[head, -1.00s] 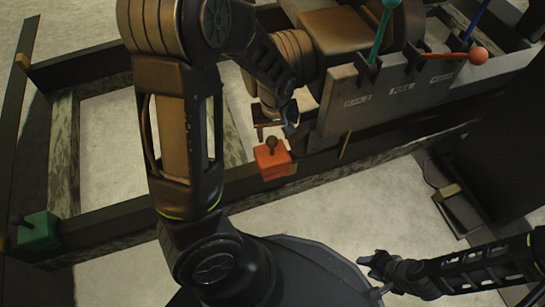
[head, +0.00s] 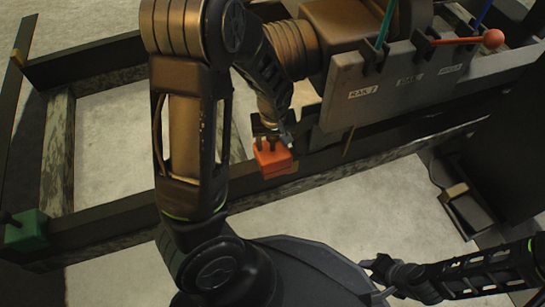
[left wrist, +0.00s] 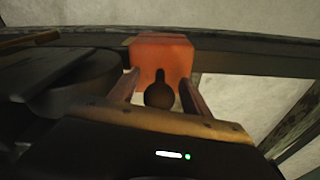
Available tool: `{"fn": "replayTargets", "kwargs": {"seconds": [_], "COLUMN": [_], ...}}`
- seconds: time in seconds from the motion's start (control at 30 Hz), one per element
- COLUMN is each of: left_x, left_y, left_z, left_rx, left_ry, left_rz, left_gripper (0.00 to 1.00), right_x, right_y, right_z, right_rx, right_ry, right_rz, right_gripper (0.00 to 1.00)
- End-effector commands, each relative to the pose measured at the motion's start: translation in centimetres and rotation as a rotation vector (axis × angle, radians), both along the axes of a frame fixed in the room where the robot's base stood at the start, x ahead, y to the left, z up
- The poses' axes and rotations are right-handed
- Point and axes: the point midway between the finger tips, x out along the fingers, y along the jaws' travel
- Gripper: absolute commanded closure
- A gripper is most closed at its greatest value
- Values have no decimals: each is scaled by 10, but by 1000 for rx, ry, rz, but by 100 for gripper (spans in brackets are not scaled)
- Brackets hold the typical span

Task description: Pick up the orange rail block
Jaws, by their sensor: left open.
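The orange rail block (head: 273,160) sits on the dark front rail below the grey lever panel in the head view. My left gripper (head: 274,140) is just above and behind the block, with its fingers at the block's top. In the left wrist view the orange block (left wrist: 160,52) lies ahead, and its dark round knob (left wrist: 159,94) stands between the two fingers of my open left gripper (left wrist: 161,92). Contact between the fingers and the block cannot be told. My right gripper (head: 379,272) is at the lower right, far from the block, and appears empty.
A green block (head: 27,231) sits at the left end of the frame. The grey lever panel (head: 400,85) with teal, orange and blue levers stands right of the left gripper. A dark tray (head: 466,213) is at the right. Pale floor lies open in front of the rail.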

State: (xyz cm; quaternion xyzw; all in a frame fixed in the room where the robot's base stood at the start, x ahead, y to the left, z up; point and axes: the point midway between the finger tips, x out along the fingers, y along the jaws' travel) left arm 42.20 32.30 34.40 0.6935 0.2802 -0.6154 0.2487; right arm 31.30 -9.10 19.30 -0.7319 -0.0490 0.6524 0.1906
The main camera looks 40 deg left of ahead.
Motion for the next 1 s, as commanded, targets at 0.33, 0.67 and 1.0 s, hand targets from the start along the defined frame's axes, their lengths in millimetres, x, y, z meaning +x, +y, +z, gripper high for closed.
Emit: {"fn": "replayTargets", "kwargs": {"seconds": [0.33, 0.67, 1.0], "left_x": [1, 1, 1], "left_y": [0, 0, 0], "left_z": [1, 1, 1], "left_rx": [0, 0, 0], "left_ry": [-1, -1, -1], "left_rz": [0, 0, 0], "left_gripper": [44, 50, 78], "right_x": [0, 0, 0], "right_y": [0, 0, 0], "right_z": [1, 1, 1], "right_rx": [1, 0, 0], "right_ry": [0, 1, 1], "right_rz": [1, 0, 0], "right_gripper": [64, 64, 64]}}
